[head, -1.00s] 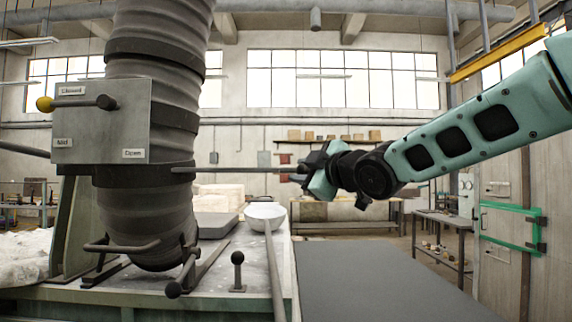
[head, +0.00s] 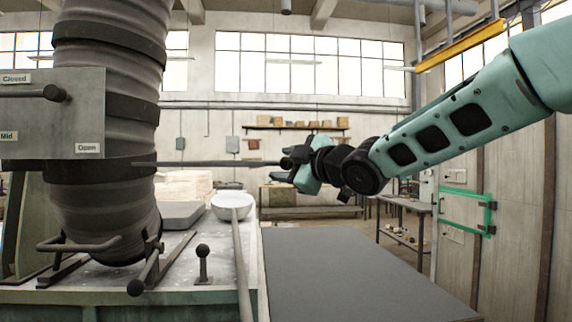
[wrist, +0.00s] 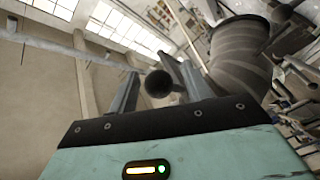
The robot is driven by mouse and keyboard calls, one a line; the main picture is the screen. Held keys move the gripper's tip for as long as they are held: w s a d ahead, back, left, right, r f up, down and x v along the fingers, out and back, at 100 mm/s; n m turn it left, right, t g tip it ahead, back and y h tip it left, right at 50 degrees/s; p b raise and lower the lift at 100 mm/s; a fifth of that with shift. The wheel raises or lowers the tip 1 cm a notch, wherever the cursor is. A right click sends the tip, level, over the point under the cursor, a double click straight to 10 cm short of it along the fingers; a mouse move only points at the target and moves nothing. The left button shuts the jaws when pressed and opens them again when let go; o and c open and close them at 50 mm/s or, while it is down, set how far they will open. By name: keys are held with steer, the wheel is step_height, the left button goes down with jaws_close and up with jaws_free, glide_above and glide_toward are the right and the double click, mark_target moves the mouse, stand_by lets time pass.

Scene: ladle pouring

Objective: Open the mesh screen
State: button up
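No mesh is clearly to be made out. A green-edged frame (head: 465,194) on the right wall may be the mesh screen; I cannot tell whether it is open. My gripper (head: 286,163) is far left of it, at the free end of a dark horizontal rod (head: 215,163) that reaches out from the big ribbed duct (head: 105,185). In the wrist view the rod's round end (wrist: 159,83) sits between the two fingers of my gripper (wrist: 157,92), with gaps on both sides. My gripper looks open.
A labelled box (head: 60,125) with a lever is on the duct. A long-handled ladle (head: 232,203) and a short knobbed lever (head: 202,262) are on the bench (head: 180,296). A grey flat surface (head: 345,275) is in front. A shelf table (head: 402,215) stands before the right wall.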

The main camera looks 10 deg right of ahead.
steer(key=v, duration=1.7)
steer(key=shift+s, duration=0.25)
steer(key=shift+f, duration=0.1)
